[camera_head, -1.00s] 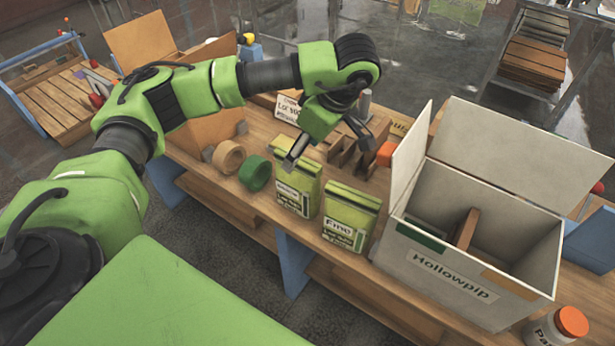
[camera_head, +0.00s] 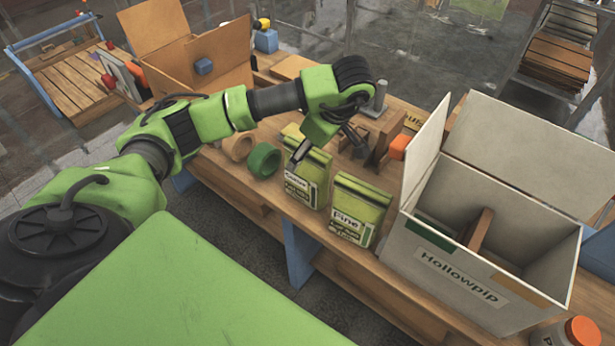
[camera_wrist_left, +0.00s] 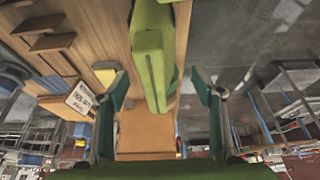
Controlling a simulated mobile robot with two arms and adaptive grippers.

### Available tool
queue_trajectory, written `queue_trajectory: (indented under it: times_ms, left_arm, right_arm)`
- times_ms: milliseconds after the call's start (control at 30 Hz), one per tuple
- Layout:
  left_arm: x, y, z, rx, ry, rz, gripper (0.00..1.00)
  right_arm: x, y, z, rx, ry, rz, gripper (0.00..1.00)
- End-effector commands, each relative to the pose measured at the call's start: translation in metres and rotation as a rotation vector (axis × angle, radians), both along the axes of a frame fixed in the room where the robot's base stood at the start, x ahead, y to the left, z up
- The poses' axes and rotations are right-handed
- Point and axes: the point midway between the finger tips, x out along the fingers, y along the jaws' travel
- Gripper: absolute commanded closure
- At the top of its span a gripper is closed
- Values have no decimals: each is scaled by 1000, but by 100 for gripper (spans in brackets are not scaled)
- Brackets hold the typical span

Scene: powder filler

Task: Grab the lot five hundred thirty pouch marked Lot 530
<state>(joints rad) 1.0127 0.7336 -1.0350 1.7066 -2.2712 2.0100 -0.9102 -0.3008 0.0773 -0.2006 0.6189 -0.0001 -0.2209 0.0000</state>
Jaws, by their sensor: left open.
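Two green pouches stand upright side by side at the table's front edge: a left pouch (camera_head: 306,184) and a right pouch (camera_head: 357,210) labelled "Fine". The lot numbers on their labels are too small to read for certain. My left gripper (camera_head: 328,148) is open just above the left pouch, one finger near its top edge. In the left wrist view, a green pouch (camera_wrist_left: 150,62) lies between the open fingers with gaps on both sides; no contact shows. A second green pouch (camera_wrist_left: 151,14) shows beyond it. My right gripper is not in view.
Tape rolls, tan (camera_head: 238,147) and green (camera_head: 264,160), stand left of the pouches. A grey "Hollowpip" box (camera_head: 455,276) stands right, its flap close to the right pouch. Wooden blocks (camera_head: 385,137) stand behind. A white sign (camera_wrist_left: 80,97) shows in the left wrist view.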

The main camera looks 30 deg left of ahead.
Motion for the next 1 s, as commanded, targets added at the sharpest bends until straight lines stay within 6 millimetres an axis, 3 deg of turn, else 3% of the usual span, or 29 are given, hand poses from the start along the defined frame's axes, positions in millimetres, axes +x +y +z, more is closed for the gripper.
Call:
queue_trajectory:
  times_ms: [200, 300, 433, 733, 967, 1000]
  left_arm:
    - [3, 7, -16, -2, 5, 2, 39]
    - [7, 15, -26, 0, 6, 3, 39]
    - [8, 20, -42, 0, 3, 0, 39]
    - [9, 22, -48, 0, -1, -1, 39]
    - [9, 22, -48, 0, -1, -1, 99]
    - [9, 22, -47, 0, -2, -1, 100]
  right_arm:
    - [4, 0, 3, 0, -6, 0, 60]
    - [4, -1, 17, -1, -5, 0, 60]
    - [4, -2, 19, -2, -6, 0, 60]
    - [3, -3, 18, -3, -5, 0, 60]
    - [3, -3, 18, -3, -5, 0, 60]
    - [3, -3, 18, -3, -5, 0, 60]
